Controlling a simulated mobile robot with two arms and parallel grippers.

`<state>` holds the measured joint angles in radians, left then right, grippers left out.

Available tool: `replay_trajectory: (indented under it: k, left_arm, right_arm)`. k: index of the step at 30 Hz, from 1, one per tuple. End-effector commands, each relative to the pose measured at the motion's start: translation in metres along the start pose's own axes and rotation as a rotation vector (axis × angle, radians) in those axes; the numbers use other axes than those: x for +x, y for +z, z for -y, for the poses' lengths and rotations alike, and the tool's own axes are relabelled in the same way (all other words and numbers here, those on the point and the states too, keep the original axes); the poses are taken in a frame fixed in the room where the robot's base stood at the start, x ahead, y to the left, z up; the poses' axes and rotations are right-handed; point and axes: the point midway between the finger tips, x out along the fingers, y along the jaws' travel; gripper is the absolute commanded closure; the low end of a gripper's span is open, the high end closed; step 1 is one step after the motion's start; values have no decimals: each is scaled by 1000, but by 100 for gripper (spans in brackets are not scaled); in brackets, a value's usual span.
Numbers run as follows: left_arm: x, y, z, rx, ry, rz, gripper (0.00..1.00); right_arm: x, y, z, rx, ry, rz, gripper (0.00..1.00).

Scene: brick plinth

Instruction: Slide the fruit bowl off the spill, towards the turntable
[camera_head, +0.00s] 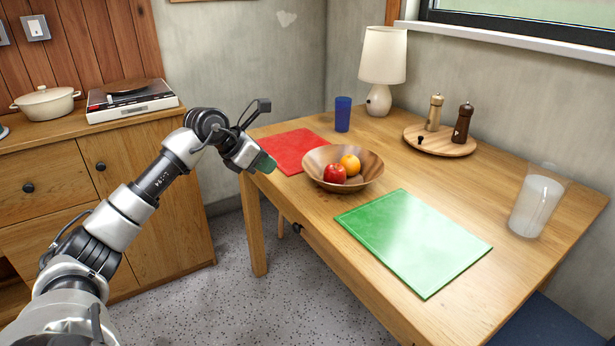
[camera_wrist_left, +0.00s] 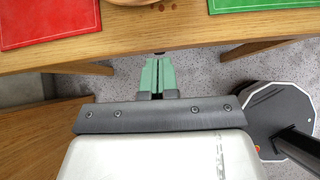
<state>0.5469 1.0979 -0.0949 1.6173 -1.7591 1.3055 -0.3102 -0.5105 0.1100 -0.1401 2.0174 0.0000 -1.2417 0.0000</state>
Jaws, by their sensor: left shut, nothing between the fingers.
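The wooden fruit bowl (camera_head: 314,165) stands upright near the table's front edge, holding a red apple (camera_head: 334,174) and an orange (camera_head: 350,164). A sliver of the bowl (camera_wrist_left: 135,2) shows at the top of the left wrist view. A round wooden turntable (camera_head: 459,149) stands on the table, behind and right of the bowl. My left gripper (camera_head: 264,163) is left of the bowl, apart from it, by the table's front edge. Its green fingers (camera_wrist_left: 158,75) are shut and empty. My right gripper is not in view.
A red mat (camera_head: 292,146) lies behind the bowl and a green mat (camera_head: 413,240) to its right. A blue cup (camera_head: 342,114), a lamp (camera_head: 381,68) and a pitcher (camera_head: 538,205) stand on the table. Two mills are on the turntable. A record player (camera_head: 131,100) sits on the left cabinet.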

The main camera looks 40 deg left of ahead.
Motion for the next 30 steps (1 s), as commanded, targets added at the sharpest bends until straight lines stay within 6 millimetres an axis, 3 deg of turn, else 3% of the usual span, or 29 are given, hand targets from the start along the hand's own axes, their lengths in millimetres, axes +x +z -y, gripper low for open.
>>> replay_trajectory:
  k: [14,21,30]
  left_arm:
    - [98,1,4,-2,-10,4,100]
    - [117,25,3,-1,-7,5,100]
    - [121,29,3,-1,-6,3,100]
  right_arm:
    - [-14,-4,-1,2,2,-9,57]
    - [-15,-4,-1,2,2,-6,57]
    - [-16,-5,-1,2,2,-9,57]
